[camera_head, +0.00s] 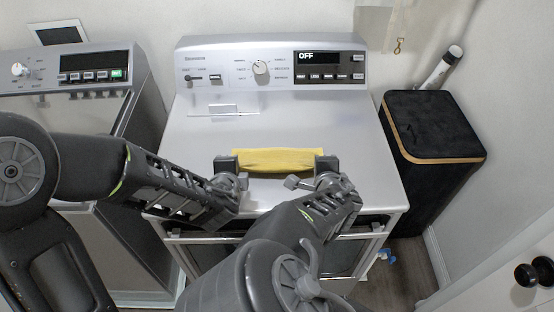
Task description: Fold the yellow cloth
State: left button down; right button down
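The yellow cloth (277,160) is a wide, short strip on the silver top of the washer (275,119), near its front half. My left gripper (228,166) is at the cloth's left end and my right gripper (326,168) is at its right end. The cloth spans between them and its lower edge sags a little. The fingers are small and dark, and I cannot tell whether either gripper is closed on the cloth or only beside it. My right forearm covers part of the washer's front.
A control panel (270,68) with a knob and an "OFF" display stands at the washer's back. A second machine (75,117) is at the left. A black bin (433,150) stands at the right. The washer top behind the cloth is clear.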

dwell(0.3)
pick_arm(q)
jog(key=c, duration=1.3)
grip_release()
pick_arm(e)
jog(key=c, duration=1.3)
grip_release()
pick_arm(q)
jog(key=shift+r, duration=0.3)
pick_arm(e)
jog(key=shift+r, duration=0.3)
pick_arm(q)
jog(key=r, duration=0.2)
jog(key=s+r, duration=0.1)
jog(key=r, duration=0.2)
jog(key=s+r, duration=0.1)
jog(key=r, duration=0.2)
jog(key=shift+s+r, duration=0.1)
jog(key=shift+r, duration=0.1)
pick_arm(e)
jog(key=r, duration=0.2)
jog(key=s+r, duration=0.1)
jog(key=r, duration=0.2)
jog(key=s+r, duration=0.1)
jog(key=r, duration=0.2)
jog(key=shift+s+r, duration=0.1)
jog(key=shift+r, duration=0.1)
